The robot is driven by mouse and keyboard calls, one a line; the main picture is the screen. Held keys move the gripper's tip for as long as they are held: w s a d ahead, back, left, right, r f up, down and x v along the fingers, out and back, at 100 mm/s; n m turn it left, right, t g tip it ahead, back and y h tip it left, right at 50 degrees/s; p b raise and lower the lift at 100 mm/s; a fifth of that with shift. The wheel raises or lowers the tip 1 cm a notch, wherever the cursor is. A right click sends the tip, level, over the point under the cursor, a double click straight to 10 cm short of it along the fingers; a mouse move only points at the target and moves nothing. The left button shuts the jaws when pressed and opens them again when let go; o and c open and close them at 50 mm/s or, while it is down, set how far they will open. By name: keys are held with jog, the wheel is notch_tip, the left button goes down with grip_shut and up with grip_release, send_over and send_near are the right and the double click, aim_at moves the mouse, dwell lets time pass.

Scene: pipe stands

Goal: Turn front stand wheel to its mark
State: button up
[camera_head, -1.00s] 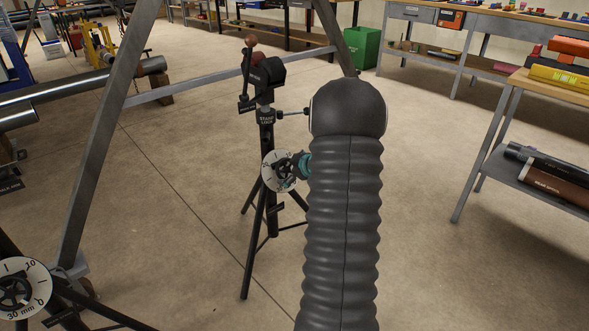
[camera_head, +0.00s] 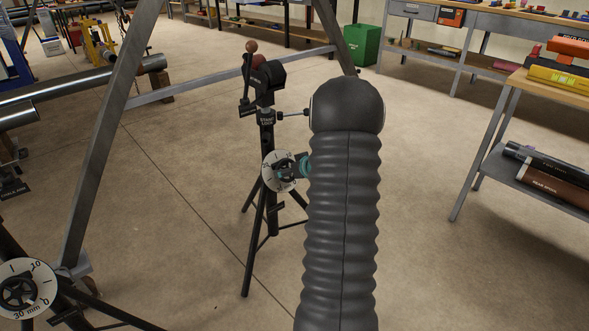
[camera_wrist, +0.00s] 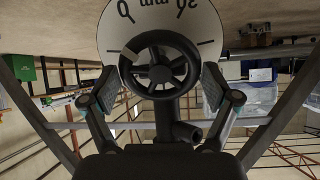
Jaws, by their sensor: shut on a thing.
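The black spoked handwheel (camera_wrist: 160,65) sits in front of a white round dial (camera_wrist: 112,32) with black ticks and lettering, upside down in the wrist view. A pale patch shows on the wheel's upper left rim. My gripper (camera_wrist: 160,88) is shut on the wheel, one finger at each side of its rim. In the head view the dial (camera_head: 268,178) is on the black tripod stand (camera_head: 267,210) in the middle. My gripper (camera_head: 302,166) reaches it from the right, and my arm hides part of it. The wheel's exact angle against the dial is hard to read.
A second stand with a dial (camera_head: 40,275) marked up to 30 mm is at the lower left. A grey slanted frame leg (camera_head: 100,150) stands between. A shelf table (camera_head: 530,170) is at the right. The floor around the middle stand is mostly clear.

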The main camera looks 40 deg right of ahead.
jog(key=shift+m, duration=0.6)
jog(key=o, duration=1.1)
jog(key=shift+m, duration=0.3)
jog(key=shift+c, duration=0.2)
jog(key=shift+s, duration=0.1)
jog(key=shift+v, duration=2.9)
jog(key=shift+r, duration=0.1)
jog(key=v, duration=1.2)
jog(key=shift+d, duration=0.1)
